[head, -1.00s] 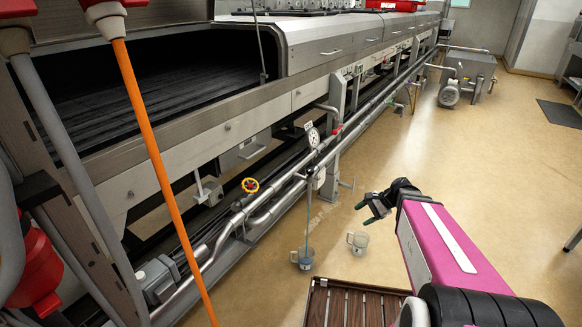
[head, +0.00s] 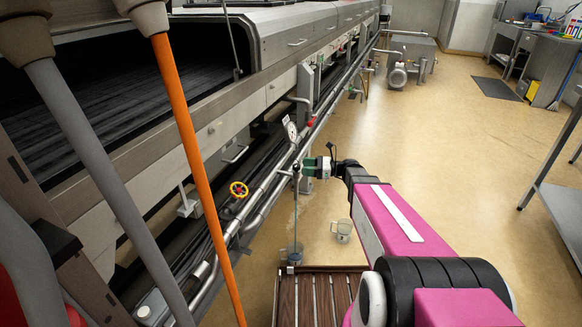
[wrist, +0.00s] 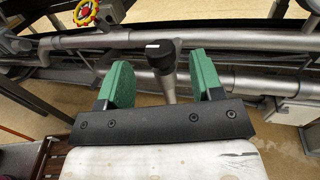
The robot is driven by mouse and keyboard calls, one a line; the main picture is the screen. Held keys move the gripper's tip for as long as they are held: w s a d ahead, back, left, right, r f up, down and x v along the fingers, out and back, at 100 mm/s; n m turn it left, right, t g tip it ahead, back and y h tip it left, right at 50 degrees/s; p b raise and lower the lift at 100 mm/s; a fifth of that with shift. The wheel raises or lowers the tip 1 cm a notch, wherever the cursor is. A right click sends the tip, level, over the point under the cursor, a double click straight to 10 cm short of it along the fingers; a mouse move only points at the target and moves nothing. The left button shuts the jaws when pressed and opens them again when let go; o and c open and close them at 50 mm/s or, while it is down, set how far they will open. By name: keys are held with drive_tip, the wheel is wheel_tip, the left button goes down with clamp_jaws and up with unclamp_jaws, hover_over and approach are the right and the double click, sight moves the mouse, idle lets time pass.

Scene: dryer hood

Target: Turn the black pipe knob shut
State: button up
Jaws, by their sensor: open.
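The black knob (wrist: 160,56) sits on a short grey stem on the pipe, with a white mark on its top. In the wrist view it stands between the two green fingers of my gripper (wrist: 162,78), with gaps visible on both sides. My gripper is open and does not visibly grip the knob. In the head view my gripper (head: 314,167) is beside the silver pipe (head: 262,190), below the gauge. The knob is small and hard to make out there.
A pressure gauge (head: 291,131) stands above. An orange pole (head: 190,150) crosses the left.

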sight(296, 167)
drive_tip(key=a, duration=0.6)
drive_tip(key=shift+w+a, duration=0.2)
drive_tip(key=shift+w, duration=0.05)
drive_tip(key=c, duration=0.9)
